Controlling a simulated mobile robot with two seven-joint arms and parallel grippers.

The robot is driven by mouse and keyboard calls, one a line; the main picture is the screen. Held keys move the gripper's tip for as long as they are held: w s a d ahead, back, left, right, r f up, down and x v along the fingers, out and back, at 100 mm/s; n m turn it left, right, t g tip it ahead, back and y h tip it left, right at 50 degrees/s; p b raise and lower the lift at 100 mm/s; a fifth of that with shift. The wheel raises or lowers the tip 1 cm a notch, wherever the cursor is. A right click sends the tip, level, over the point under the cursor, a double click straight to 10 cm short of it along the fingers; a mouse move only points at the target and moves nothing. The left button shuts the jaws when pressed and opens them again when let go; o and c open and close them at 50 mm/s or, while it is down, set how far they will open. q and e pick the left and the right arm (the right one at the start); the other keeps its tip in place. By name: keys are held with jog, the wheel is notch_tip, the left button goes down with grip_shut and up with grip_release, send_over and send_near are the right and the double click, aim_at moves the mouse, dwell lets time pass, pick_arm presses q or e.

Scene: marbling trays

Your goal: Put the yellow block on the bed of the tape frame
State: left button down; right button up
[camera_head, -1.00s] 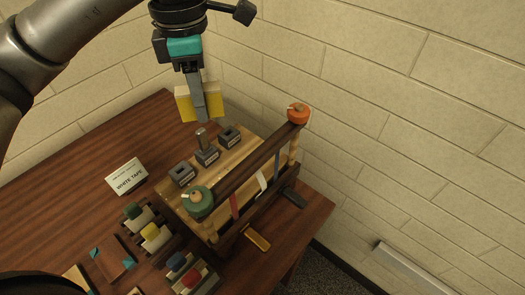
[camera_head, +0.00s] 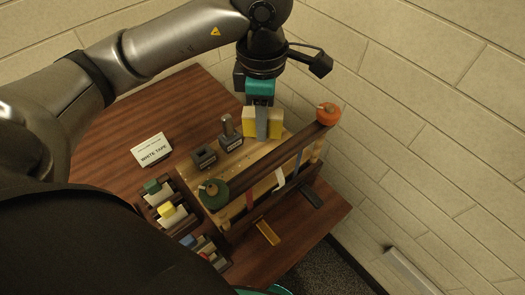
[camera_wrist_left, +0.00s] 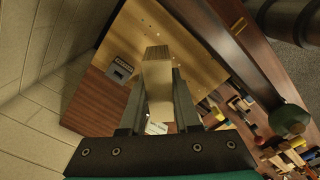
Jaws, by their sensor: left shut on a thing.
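The yellow block (camera_head: 275,125) is pinched in my left gripper (camera_head: 262,128), its sides showing on both sides of the finger. It hangs upright at the far right end of the light wooden bed (camera_head: 238,161) of the tape frame. I cannot tell whether its underside touches the bed. In the left wrist view the block (camera_wrist_left: 157,80) sits between both fingers of the left gripper (camera_wrist_left: 158,98), with the bed (camera_wrist_left: 205,70) behind it. My right gripper is not in view.
A dark beam (camera_head: 270,165) carries a green knob (camera_head: 213,194) and an orange knob (camera_head: 328,113). A "WHITE TAPE" card (camera_head: 151,149) and block racks (camera_head: 165,203) stand to the left.

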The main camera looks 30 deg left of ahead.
pick_arm(q)
jog(key=shift+f+b, duration=0.45)
jog(key=shift+f, duration=4.3)
jog(key=c, duration=0.6)
grip_release()
jog(key=shift+r, duration=0.1)
notch_tip(320, 180, up, 12)
jog(key=shift+r+p, duration=0.1)
jog(key=shift+p, duration=0.45)
